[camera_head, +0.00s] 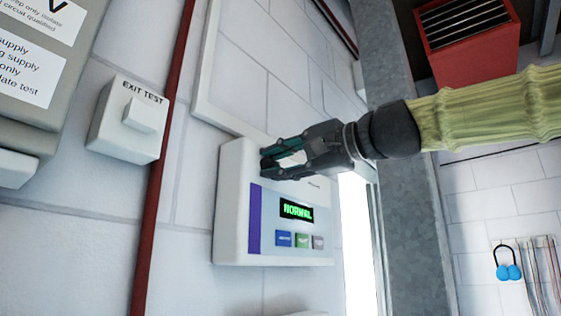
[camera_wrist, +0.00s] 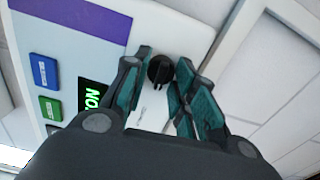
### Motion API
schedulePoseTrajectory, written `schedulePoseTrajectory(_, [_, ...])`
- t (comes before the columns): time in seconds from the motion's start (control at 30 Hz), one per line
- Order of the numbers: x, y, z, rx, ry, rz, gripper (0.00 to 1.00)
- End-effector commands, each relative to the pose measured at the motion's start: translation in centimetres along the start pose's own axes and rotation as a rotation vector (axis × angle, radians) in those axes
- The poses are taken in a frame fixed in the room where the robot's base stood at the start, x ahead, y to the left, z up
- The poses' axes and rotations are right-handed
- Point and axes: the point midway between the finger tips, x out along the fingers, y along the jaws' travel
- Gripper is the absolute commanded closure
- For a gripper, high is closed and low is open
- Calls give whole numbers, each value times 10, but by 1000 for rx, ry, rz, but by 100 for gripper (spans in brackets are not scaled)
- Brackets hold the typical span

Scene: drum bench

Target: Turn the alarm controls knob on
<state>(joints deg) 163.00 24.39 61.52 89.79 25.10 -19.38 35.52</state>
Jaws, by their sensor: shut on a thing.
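The alarm controls panel (camera_head: 231,195) is a white wall box with a purple stripe and a lit green display (camera_head: 298,212) reading "NORMAL". In the wrist view, a small round black knob (camera_wrist: 160,72) with a raised ridge sits on the panel beside the display (camera_wrist: 93,95). My gripper (camera_head: 268,158) reaches the top of the panel from the right, and its fingers hide the knob in the head view. In the wrist view, my gripper (camera_wrist: 159,66) has one teal-padded finger on each side of the knob and is shut on it.
Blue, green and grey buttons (camera_head: 301,240) line the panel below the display. An "EXIT TEST" switch box (camera_head: 128,120) and a red pipe (camera_head: 161,165) are on the wall at left. A grey column (camera_head: 405,200) stands right of the panel, under my arm.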

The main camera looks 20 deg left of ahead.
Motion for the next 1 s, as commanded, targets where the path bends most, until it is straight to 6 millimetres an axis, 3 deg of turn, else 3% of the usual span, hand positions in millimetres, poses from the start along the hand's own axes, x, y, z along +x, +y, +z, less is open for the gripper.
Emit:
schedulePoseTrajectory(0.4, [0,1,0,7,-1,1,97])
schedulePoseTrajectory(0.43, [0,1,0,7,-1,1,70])
schedulePoseTrajectory(0.53, [0,0,0,7,-1,1,52])
schedulePoseTrajectory(0.87, [-1,0,0,7,0,0,52])
schedulePoseTrajectory(1.0, [-11,-1,0,6,0,-2,52])
